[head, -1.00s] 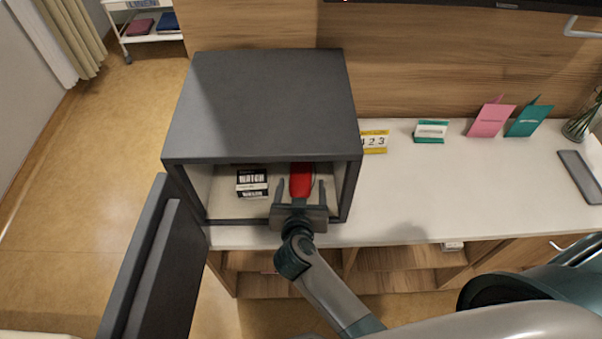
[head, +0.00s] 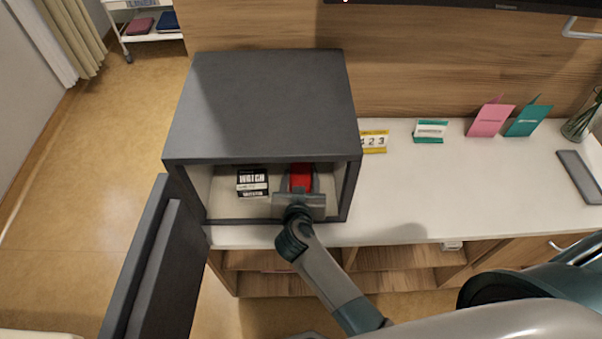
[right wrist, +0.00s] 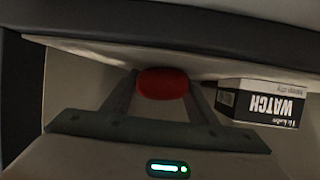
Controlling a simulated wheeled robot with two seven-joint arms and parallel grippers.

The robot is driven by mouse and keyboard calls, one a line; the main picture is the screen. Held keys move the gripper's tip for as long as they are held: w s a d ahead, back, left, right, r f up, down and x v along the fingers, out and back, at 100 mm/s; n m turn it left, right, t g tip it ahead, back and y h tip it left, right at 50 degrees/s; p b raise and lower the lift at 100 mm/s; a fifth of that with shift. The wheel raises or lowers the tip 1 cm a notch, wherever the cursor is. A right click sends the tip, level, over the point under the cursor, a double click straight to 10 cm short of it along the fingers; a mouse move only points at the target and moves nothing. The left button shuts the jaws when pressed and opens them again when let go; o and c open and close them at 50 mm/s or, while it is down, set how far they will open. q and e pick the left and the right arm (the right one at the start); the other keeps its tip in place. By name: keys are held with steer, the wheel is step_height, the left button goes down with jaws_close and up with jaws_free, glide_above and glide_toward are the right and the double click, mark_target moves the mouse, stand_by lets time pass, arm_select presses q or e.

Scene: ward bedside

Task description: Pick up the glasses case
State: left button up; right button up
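The glasses case looks like a red rounded object (head: 300,176) inside the open dark grey safe, in its right half. In the right wrist view the red case (right wrist: 162,83) shows end-on between my fingers. My right gripper (head: 301,183) reaches in through the safe's front opening. Its two fingers (right wrist: 162,92) lie close along both sides of the case and appear shut on it. The case seems to rest on the safe's floor; its far end is hidden. My left gripper is not in view.
The safe (head: 262,105) stands on a white counter (head: 480,200), its door (head: 150,265) swung open at left. A black-and-white watch box (head: 252,182) sits left of the case. Cards and a yellow number sign (head: 374,141) stand to the right.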

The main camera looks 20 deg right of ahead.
mark_target(301, 175)
steer(key=c, duration=0.5)
steer(key=shift+c, duration=0.2)
steer(key=shift+r, duration=0.1)
step_height(301, 175, up, 10)
steer(key=shift+f, duration=0.1)
stand_by(0.4)
